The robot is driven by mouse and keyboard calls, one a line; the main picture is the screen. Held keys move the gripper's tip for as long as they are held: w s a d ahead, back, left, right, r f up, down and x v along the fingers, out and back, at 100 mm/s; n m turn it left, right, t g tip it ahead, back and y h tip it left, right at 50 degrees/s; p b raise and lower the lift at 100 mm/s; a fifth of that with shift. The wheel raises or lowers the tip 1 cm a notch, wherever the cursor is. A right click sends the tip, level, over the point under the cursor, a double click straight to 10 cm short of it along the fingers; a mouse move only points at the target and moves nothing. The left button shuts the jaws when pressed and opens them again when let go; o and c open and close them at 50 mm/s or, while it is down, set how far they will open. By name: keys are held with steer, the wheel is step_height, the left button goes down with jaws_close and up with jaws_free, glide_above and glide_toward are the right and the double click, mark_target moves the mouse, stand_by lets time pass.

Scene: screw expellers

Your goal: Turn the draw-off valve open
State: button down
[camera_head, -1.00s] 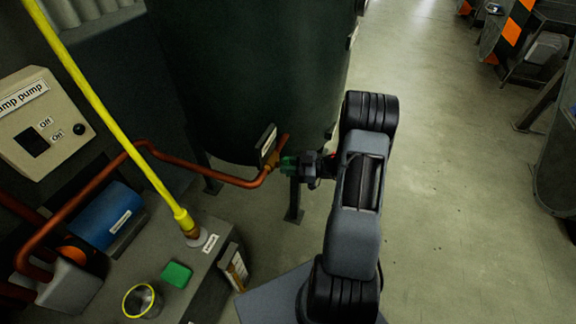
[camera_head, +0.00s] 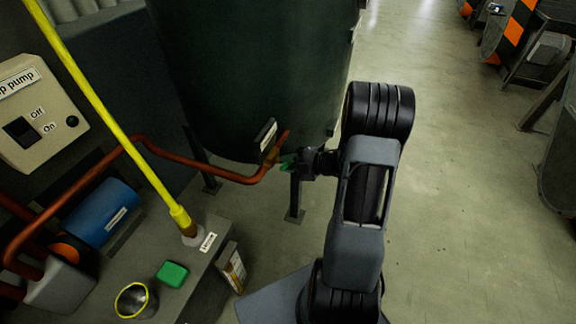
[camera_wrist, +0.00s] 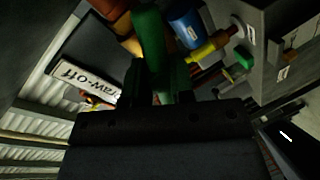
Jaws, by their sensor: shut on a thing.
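The draw-off valve has a green handle (camera_head: 288,165) on a brass body (camera_head: 270,157), where the copper pipe meets the dark tank (camera_head: 250,70). In the wrist view the green handle (camera_wrist: 150,45) runs up from between the fingers, beside the label plate reading "raw-off" (camera_wrist: 85,80). My gripper (camera_head: 302,163) is at the valve from the right, shut on the green handle; it also shows in the wrist view (camera_wrist: 158,92). The fingers hide the handle's lower part. The brass body is small and partly covered in the head view.
A pump control box (camera_head: 35,115) with an Off/On switch is at the left. A yellow pole (camera_head: 110,115) stands in a grey tank top (camera_head: 200,275) with a green block (camera_head: 172,274) and a yellow-rimmed cup (camera_head: 135,300). Open floor (camera_head: 450,200) lies to the right.

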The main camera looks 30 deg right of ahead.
steer(key=n+b, duration=0.1)
steer(key=f+n+h+b, duration=0.1)
steer(key=b, duration=0.1)
steer(key=shift+s+a+n, duration=0.15)
steer(key=shift+n, duration=0.25)
steer(key=shift+n+t+b, duration=0.4)
steer(key=shift+b, duration=0.1)
steer(key=shift+h, duration=0.3)
steer(key=c, duration=1.3)
jaws_free()
steer(key=shift+o, duration=1.2)
steer(key=shift+r, duration=0.25)
steer(key=shift+s+d+r, duration=0.2)
steer(key=shift+d, duration=0.15)
steer(key=p+v, duration=0.3)
steer(key=v, duration=1)
steer(key=shift+f, duration=0.2)
